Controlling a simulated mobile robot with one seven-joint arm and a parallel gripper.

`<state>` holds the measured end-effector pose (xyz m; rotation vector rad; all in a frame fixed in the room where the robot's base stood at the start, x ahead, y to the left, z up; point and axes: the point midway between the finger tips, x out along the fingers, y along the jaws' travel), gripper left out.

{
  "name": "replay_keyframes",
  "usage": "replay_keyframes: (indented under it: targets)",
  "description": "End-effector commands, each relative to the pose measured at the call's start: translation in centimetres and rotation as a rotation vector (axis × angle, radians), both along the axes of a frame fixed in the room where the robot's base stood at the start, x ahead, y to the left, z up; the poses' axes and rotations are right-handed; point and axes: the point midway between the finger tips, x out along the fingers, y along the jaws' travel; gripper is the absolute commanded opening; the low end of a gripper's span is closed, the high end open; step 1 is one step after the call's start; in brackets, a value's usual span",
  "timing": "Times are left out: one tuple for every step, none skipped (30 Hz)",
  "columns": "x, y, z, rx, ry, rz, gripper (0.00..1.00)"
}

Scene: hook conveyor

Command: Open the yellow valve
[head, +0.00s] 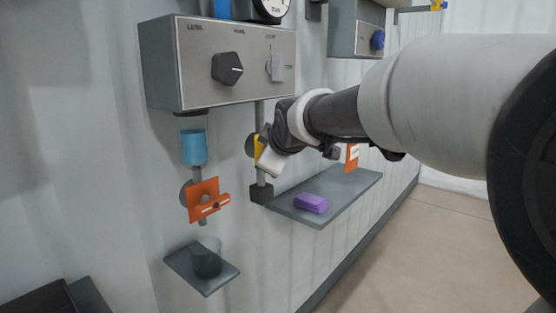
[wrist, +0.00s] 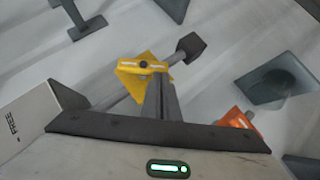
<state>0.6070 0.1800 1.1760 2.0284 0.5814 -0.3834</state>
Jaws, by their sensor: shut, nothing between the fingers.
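The yellow valve (head: 258,147) sits on a thin vertical pipe under the grey control box, partly hidden by my gripper in the head view. In the wrist view the yellow valve (wrist: 140,67) shows as a yellow plate with a short yellow bar handle across it. My gripper (head: 264,158) is right in front of the valve in the head view. In the wrist view my gripper's fingers (wrist: 159,95) are together, empty, and point at the valve just below its handle. I cannot tell whether they touch it.
An orange valve (head: 207,201) under a blue cylinder (head: 194,147) is to the left, above a small shelf with a dark cup (head: 207,258). A purple block (head: 311,203) lies on the larger grey shelf (head: 350,187). The control box (head: 190,75) is above.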

Motion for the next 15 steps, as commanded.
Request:
replay_keyframes:
  targets:
    - [0.0, 0.1, -0.6, 0.000, 0.004, 0.001, 0.00]
    - [0.0, 0.1, -0.7, 0.000, 0.004, 0.001, 0.00]
    - [0.0, 0.1, -0.9, 0.000, 0.005, 0.002, 0.00]
    - [0.0, 0.1, -1.0, 0.000, 0.005, 0.002, 0.00]
    - [0.0, 0.1, -1.2, 0.000, 0.006, 0.002, 0.00]
    - [0.0, 0.1, -1.3, -0.001, 0.006, 0.002, 0.00]
    - [0.0, 0.1, -1.5, -0.001, 0.006, 0.002, 0.00]
    - [0.0, 0.1, -1.6, -0.001, 0.006, 0.002, 0.00]
    - [0.0, 0.0, -1.8, -0.001, 0.007, 0.002, 0.00]
    - [0.0, 0.0, -1.9, -0.001, 0.007, 0.002, 0.00]
    - [0.0, 0.0, -2.0, -0.001, 0.007, 0.002, 0.00]
    - [0.1, 0.0, -2.2, -0.001, 0.007, 0.001, 0.00]
    - [0.1, 0.0, -2.3, -0.001, 0.007, 0.001, 0.00]
    - [0.1, 0.0, -2.4, -0.001, 0.007, 0.001, 0.00]
    - [0.1, -0.1, -2.5, -0.001, 0.007, 0.002, 0.00]
